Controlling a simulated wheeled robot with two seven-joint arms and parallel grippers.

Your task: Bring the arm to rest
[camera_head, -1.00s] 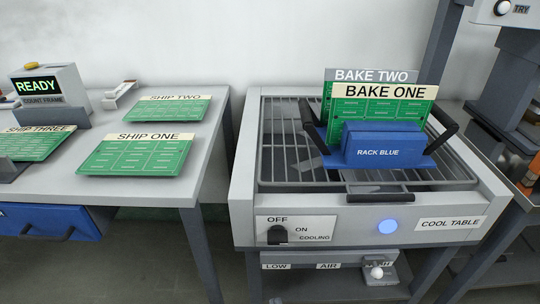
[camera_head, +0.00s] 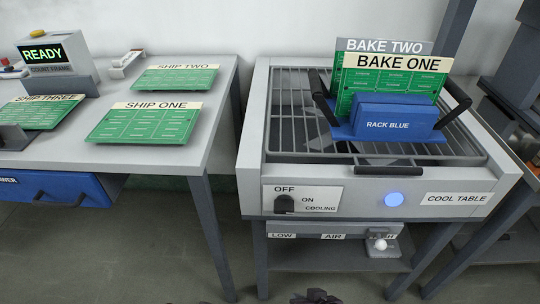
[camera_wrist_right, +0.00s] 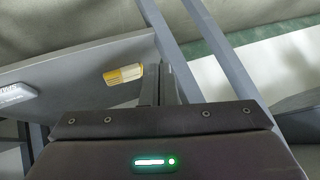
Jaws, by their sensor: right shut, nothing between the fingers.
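My right gripper (camera_head: 316,297) shows only as a small dark shape at the bottom edge of the head view, in front of and below the cool table (camera_head: 250,150). In the right wrist view its fingers (camera_wrist_right: 161,82) are close together with nothing between them, above the dark wrist housing with a green light. The blue rack (camera_head: 388,124) stands on the cool table's wire grid and holds the BAKE ONE board (camera_head: 392,80) and the BAKE TWO board (camera_head: 385,46). My left gripper is in neither view.
The left table carries the SHIP ONE board (camera_head: 146,124), SHIP TWO board (camera_head: 176,79), SHIP THREE board (camera_head: 40,114) and a READY count frame (camera_head: 50,55). A lower shelf (camera_head: 335,262) spans the cool table's legs. A yellow-and-white object (camera_wrist_right: 122,74) lies on a grey surface in the wrist view.

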